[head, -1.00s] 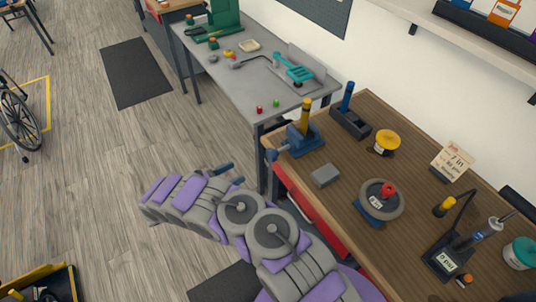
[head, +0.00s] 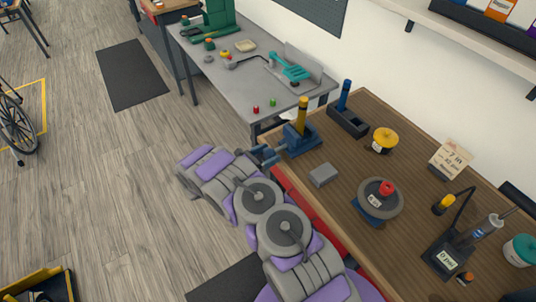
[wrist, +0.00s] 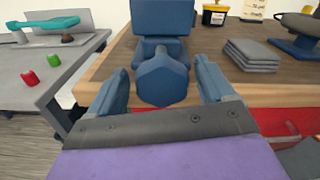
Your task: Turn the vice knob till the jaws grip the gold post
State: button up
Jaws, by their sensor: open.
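The blue vice (head: 298,140) stands at the near left corner of the wooden bench, with the upright gold post (head: 302,114) at its jaws. In the head view I cannot tell whether the jaws touch the post. The vice knob (wrist: 163,80) is a blue, faceted piece facing the wrist camera. My gripper (wrist: 168,88) is open, with one blue finger on each side of the knob. A gap shows between each finger and the knob. In the head view my gripper (head: 266,154) is at the vice's left side. The post is out of the wrist view.
A grey table (head: 235,85) stands beyond.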

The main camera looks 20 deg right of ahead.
jog(key=shift+d, duration=0.25)
jog(key=c, duration=1)
